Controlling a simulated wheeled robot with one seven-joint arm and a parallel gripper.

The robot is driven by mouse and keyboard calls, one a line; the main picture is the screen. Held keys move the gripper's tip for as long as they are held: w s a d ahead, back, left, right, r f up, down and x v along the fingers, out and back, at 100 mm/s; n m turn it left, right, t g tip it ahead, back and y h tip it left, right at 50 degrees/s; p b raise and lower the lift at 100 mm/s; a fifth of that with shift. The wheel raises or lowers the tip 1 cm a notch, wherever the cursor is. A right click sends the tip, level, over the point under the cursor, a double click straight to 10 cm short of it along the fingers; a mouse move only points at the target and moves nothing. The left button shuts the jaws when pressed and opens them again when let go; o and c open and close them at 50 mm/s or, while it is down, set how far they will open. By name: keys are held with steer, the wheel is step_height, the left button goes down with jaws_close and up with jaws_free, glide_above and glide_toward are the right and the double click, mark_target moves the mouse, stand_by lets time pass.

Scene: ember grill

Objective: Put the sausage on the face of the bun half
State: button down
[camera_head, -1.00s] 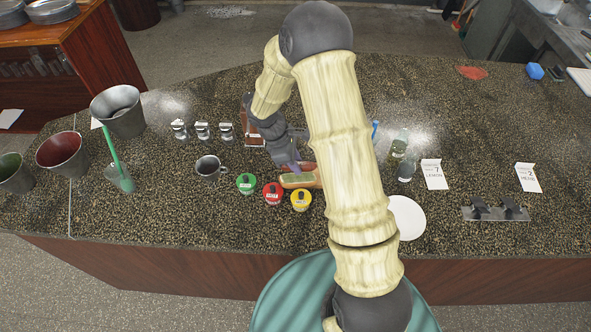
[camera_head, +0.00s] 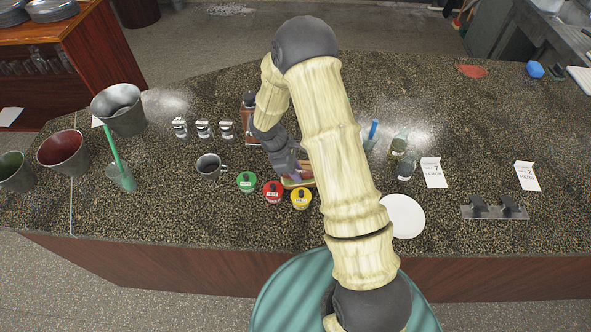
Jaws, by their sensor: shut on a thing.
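My gripper (camera_head: 295,174) is low over the counter, just left of my arm's large link. It is shut on what looks like the sausage (camera_head: 306,168), a small reddish-brown strip partly hidden by the fingers and the arm. The bun half (camera_head: 298,184) lies on the counter directly below the gripper, behind the yellow-lidded pot. Only a thin part of its near edge shows. I cannot tell whether the sausage touches the bun's face.
Green (camera_head: 246,182), red (camera_head: 272,191) and yellow (camera_head: 300,197) lidded pots stand just in front. A metal mug (camera_head: 210,166) is to the left. A white plate (camera_head: 404,215) lies to the right. Glass bottles (camera_head: 400,142) stand beyond my arm. The counter's front left is clear.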

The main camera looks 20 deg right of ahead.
steer(key=shift+f, duration=0.15)
steer(key=c, duration=1.2)
jaws_free()
steer(key=shift+r, duration=0.35)
steer(key=b+v, duration=0.2)
steer(key=v, duration=1)
steer(key=shift+r+b, duration=0.15)
steer(key=shift+b, duration=0.25)
steer(key=shift+w, duration=0.1)
